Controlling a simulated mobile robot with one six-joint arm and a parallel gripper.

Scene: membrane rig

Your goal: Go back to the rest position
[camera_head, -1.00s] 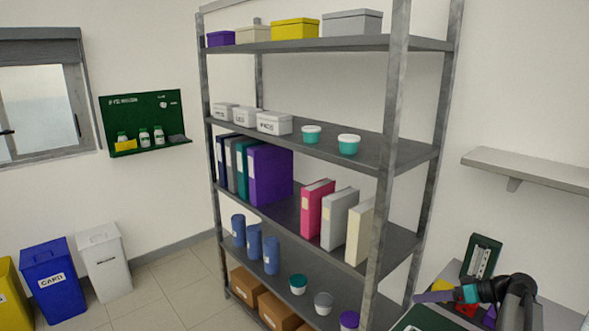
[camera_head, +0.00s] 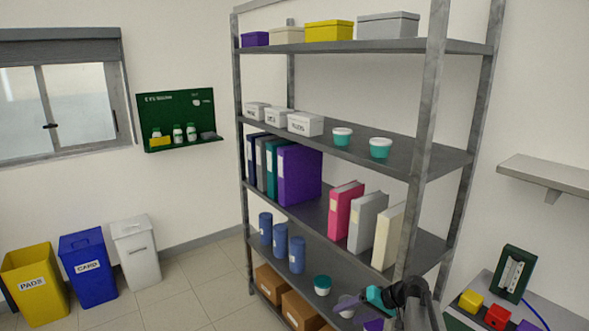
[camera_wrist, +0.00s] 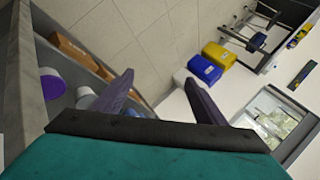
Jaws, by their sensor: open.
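My gripper (camera_wrist: 160,103) shows in the wrist view with its two dark fingers spread apart and nothing between them. In the head view my gripper (camera_head: 350,304) is at the bottom, low in front of the right end of the shelf rack (camera_head: 432,130). It partly covers the tubs on the lowest visible shelves there. The wrist view is tilted and looks past the rack toward the floor and bins.
A bench (camera_head: 560,318) at the lower right holds a yellow block (camera_head: 471,301), a red block (camera_head: 497,317) and a green-framed panel (camera_head: 514,272). Yellow (camera_head: 35,285), blue (camera_head: 88,268) and white (camera_head: 136,252) bins stand at left. Tiled floor (camera_head: 205,285) lies open between bins and rack.

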